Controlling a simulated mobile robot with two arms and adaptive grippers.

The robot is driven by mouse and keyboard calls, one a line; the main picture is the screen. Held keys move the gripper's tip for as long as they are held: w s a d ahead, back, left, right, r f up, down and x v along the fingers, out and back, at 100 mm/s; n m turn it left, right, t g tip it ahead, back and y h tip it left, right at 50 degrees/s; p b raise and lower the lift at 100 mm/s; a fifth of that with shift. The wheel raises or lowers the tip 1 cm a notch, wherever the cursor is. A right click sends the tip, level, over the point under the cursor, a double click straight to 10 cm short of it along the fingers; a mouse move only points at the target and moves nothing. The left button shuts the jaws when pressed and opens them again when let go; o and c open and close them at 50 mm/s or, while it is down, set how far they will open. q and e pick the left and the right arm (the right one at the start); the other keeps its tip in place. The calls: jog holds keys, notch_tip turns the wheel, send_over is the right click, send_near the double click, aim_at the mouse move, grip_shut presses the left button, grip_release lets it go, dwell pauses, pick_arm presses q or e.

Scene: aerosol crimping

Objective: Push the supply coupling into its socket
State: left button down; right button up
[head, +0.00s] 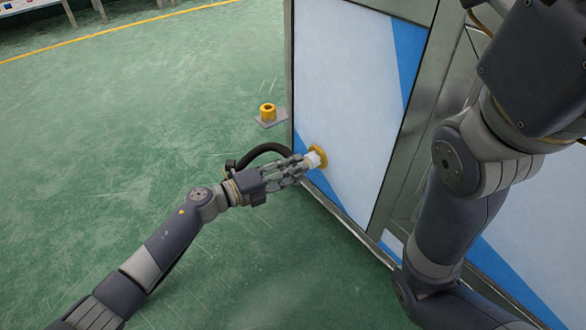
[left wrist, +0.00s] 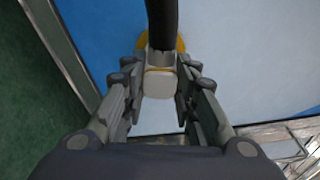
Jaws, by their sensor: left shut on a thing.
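The supply coupling (head: 313,159) is a pale, whitish block on a black hose (head: 259,151). My left gripper (head: 303,164) is shut on it and holds it against or very close to the yellow ring of the socket (head: 321,152) on the machine's white and blue side panel. In the left wrist view the coupling (left wrist: 159,83) sits between the two fingers (left wrist: 159,95), with the yellow ring (left wrist: 180,45) right behind it. The hose hides part of the ring, and I cannot tell how deep the coupling sits. My right gripper is out of view.
A yellow cylindrical fitting on a grey plate (head: 268,112) stands on the green floor beside the cabinet's corner. The cabinet panel (head: 345,75) rises with metal frame posts. My right arm fills the right side. The floor at left is clear up to a yellow line.

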pick_arm(q)
jog(key=shift+w+d, duration=0.25)
dwell(0.5)
dwell(1.0)
jog(key=shift+d, duration=0.15)
dwell(0.4)
jog(key=c, duration=1.2)
grip_release()
jog(key=shift+s+a, duration=0.15)
jog(key=shift+a, duration=0.3)
jog(key=v, duration=1.1)
jog(key=shift+s, duration=0.1)
